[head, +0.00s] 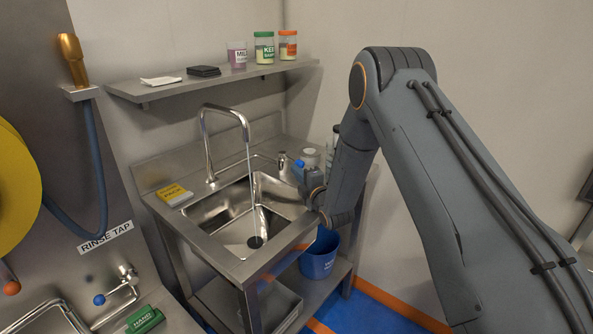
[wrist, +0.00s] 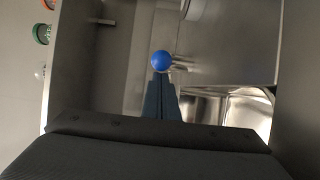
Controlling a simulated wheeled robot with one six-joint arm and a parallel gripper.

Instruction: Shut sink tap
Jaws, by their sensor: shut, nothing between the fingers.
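The sink tap's tall steel spout (head: 222,112) stands at the back left of the sink, and a thin stream of water (head: 251,185) runs from it into the basin (head: 232,222). In the wrist view a blue ball knob (wrist: 161,60) lies just beyond my fingertips, with a metal part beside it. My gripper (wrist: 160,78) is shut and empty, its fingers pointing at the knob. I cannot tell whether they touch. In the head view my wrist hides the area at the sink's right rear, where a small metal fitting (head: 282,160) shows.
Jars (head: 264,48) stand on the wall shelf (head: 215,80). A blue bucket (head: 320,254) is below right. Another tap with a blue knob (head: 99,299) is at the lower left, by the "RINSE TAP" label.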

